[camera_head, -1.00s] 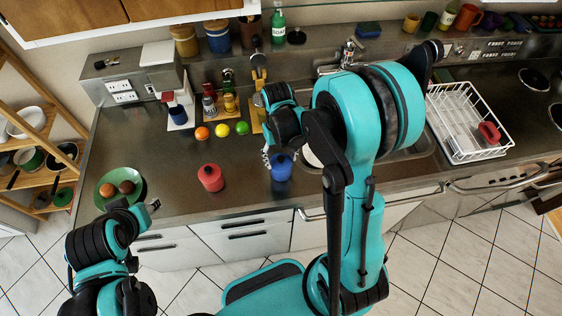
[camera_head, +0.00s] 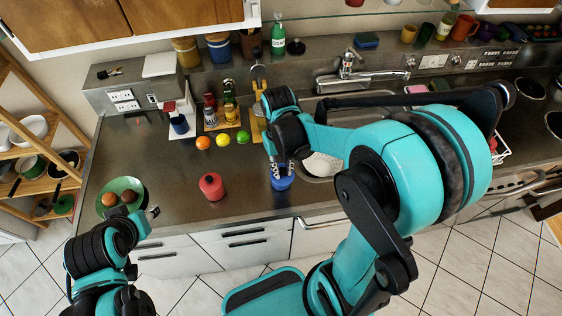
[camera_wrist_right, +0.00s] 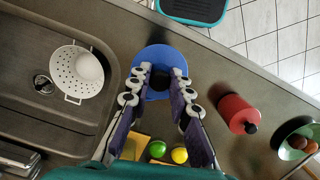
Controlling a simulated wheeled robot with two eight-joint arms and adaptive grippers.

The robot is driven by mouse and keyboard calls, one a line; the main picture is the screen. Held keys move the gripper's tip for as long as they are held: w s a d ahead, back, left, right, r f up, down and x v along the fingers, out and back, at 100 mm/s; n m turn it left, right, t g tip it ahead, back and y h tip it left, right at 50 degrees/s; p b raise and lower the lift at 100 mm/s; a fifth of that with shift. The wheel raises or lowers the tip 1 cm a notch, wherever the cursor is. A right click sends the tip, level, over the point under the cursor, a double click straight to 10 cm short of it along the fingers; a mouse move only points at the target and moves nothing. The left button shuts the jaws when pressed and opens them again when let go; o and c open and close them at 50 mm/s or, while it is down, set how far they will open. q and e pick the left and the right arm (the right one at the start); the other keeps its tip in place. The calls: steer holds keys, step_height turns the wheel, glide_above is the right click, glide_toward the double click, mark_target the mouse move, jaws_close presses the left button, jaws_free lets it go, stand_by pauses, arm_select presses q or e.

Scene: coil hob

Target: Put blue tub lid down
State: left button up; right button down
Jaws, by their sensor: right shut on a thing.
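The blue tub (camera_head: 282,184) stands on the counter near its front edge, left of the sink. My right gripper (camera_head: 283,165) points down at its top. In the right wrist view the round blue lid (camera_wrist_right: 153,56) shows between and beyond the fingers of my right gripper (camera_wrist_right: 164,88), with a dark knob between the fingertips. The gripper is shut on the lid. The lid sits at the tub's top; I cannot tell if there is a gap. My left gripper (camera_head: 152,212) is at the lower left, away from the tub; its opening is unclear.
A red tub (camera_head: 211,187) stands left of the blue one, and it also shows in the right wrist view (camera_wrist_right: 237,112). A white colander (camera_wrist_right: 76,70) is in the sink. A green bowl (camera_head: 132,184) stands far left. Fruit lies behind. Counter between the tubs is clear.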

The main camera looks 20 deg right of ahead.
steer(key=s+a+r+p, duration=0.1)
steer(key=s+a+r, duration=0.1)
steer(key=s+r, duration=0.3)
steer(key=w+d+f+m+b, duration=0.1)
steer(key=w+d+f+b, duration=0.15)
steer(key=w, duration=0.55)
steer(key=w+d+f+b, duration=0.1)
steer(key=w+f+b, duration=0.25)
steer(key=w, duration=0.55)
steer(key=w+a+f+b, duration=0.1)
steer(key=w+a+f, duration=0.1)
steer(key=w+a+f+b, duration=0.1)
steer(key=w+a+f, duration=0.1)
steer(key=w+a, duration=0.1)
steer(key=w+a+f+b, duration=0.1)
steer(key=w+a+f, duration=0.1)
steer(key=w, duration=0.1)
steer(key=shift+w+a+f, duration=0.1)
steer(key=shift+a+f, duration=0.4)
steer(key=shift+f+b, duration=0.5)
steer(key=shift+f, duration=1.5)
